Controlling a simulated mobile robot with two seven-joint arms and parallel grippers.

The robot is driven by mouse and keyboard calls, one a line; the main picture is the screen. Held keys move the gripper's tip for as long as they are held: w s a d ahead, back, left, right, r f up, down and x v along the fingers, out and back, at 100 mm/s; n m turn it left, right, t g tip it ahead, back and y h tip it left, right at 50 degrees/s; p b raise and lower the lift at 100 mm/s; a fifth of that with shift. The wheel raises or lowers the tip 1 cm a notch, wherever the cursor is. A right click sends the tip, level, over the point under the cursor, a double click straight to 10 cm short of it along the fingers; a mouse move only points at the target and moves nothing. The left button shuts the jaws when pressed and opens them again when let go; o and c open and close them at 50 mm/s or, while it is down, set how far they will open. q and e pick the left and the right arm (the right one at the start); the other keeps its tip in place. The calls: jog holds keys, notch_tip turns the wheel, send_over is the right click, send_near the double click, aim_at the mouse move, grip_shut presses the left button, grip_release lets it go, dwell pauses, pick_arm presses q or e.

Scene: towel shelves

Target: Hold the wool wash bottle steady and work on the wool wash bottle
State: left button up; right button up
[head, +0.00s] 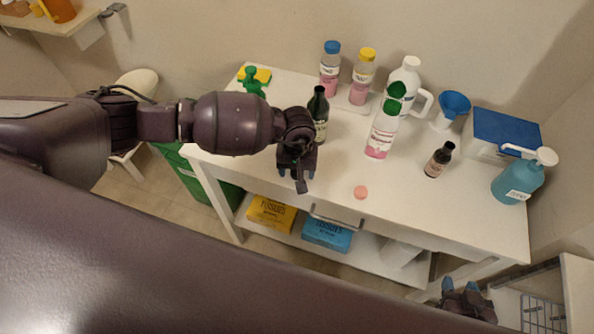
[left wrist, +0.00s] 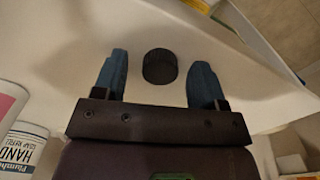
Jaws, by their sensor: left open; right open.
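No label that I can read says wool wash, so I cannot tell which bottle it is. A dark green bottle (head: 319,115) stands upright beside my left wrist, and a small dark brown bottle (head: 438,160) stands further right. My left gripper (head: 297,174) is open and points down over the table's front part. In the left wrist view a round black cap-like thing (left wrist: 160,66) lies between its open fingers, apart from both. My gripper hides that spot in the head view. My right gripper (head: 460,286) is open and empty, low at the table's front right.
A pink disc (head: 361,192) lies near the front edge of the white table (head: 290,220). A white jug (head: 408,75), blue funnel (head: 454,105), blue-lidded box (head: 505,130) and teal pump bottle (head: 517,182) stand right.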

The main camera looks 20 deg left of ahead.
pick_arm(q)
jog(key=c, duration=1)
jog(key=shift+o, duration=0.2)
notch_tip(320, 180, up, 20)
jog(key=shift+b, duration=0.3)
jog(key=s+a+m, duration=0.1)
jog(key=a+m, duration=0.1)
jog(key=a, duration=0.4)
jog(key=shift+s+a+m, duration=0.15)
jog(key=shift+s+m, duration=0.05)
jog(key=shift+m, duration=0.1)
